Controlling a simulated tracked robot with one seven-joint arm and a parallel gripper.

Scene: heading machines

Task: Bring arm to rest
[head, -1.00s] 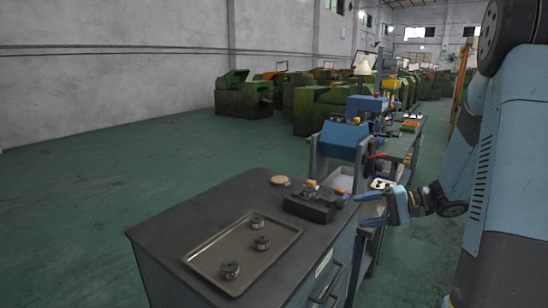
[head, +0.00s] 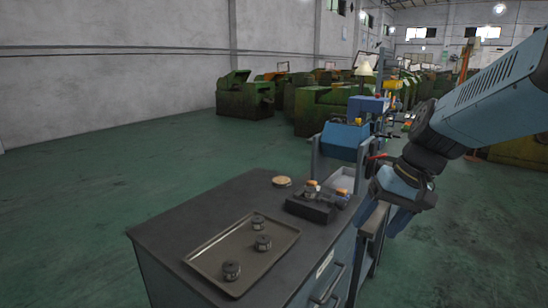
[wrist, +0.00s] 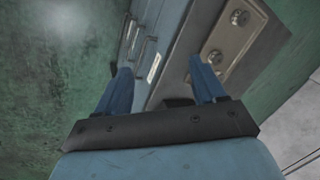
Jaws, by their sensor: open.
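My gripper (head: 388,216) is off the right side of the grey cabinet, pointing downward in the head view. In the wrist view its two blue fingers (wrist: 163,82) stand wide apart with nothing between them. My blue forearm comes in from the upper right, with the dark wrist joint above the gripper. The cabinet (head: 190,215) and its drawer handles show beyond the fingers in the wrist view.
A metal tray (head: 212,257) with three dark round parts lies on the cabinet top. A dark block (head: 312,208) and a tan disc (head: 281,181) are near its back edge. A blue machine (head: 342,138) stands behind. The green floor at left is clear.

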